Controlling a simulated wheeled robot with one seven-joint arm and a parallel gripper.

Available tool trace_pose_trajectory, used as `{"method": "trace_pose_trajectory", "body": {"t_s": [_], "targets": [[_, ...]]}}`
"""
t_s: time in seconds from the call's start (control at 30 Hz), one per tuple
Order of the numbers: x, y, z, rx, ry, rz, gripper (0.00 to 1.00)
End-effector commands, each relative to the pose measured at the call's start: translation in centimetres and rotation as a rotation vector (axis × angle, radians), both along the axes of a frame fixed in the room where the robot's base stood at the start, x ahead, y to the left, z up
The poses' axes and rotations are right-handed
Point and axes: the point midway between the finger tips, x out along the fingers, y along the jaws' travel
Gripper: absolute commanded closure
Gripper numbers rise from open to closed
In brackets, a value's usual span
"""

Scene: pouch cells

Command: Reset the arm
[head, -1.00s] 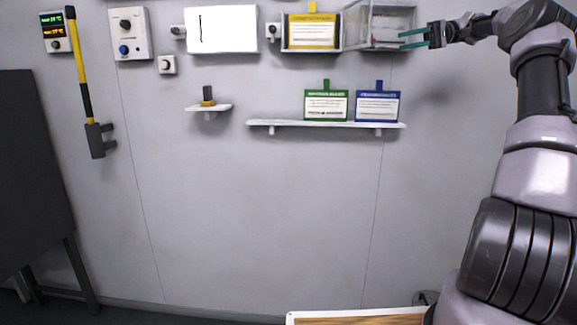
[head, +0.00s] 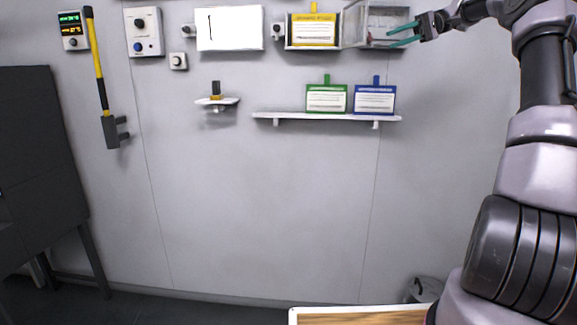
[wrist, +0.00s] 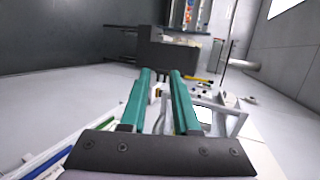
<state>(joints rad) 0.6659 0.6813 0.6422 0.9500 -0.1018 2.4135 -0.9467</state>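My arm (head: 540,180) rises on the right of the head view and bends left at the top. My gripper (head: 389,38) points left beside the clear wall box (head: 352,28), its fingertips overlapping the box's right side in the picture. I cannot tell whether they touch it. In the wrist view my gripper (wrist: 160,73) shows two teal fingers apart, with nothing held between them.
A yellow-framed card (head: 313,30) is left of the box. Below, a shelf (head: 285,117) carries a green card (head: 326,98) and a blue card (head: 374,98). A yellow-black handled tool (head: 97,70) hangs left. A wooden-topped surface (head: 360,316) lies at the bottom.

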Motion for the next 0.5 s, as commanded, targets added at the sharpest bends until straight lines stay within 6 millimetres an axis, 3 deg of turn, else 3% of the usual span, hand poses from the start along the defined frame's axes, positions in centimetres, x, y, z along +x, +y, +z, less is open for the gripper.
{"method": "trace_pose_trajectory", "body": {"t_s": [0.27,0.37,0.5], "targets": [[-2.8,5.8,-1.2,-0.209,0.017,-0.007,0.7],[-4.5,8.2,-1.9,-0.314,0.016,-0.022,0.7],[-8.4,11.4,-3.5,-0.501,-0.003,-0.073,0.7]]}}
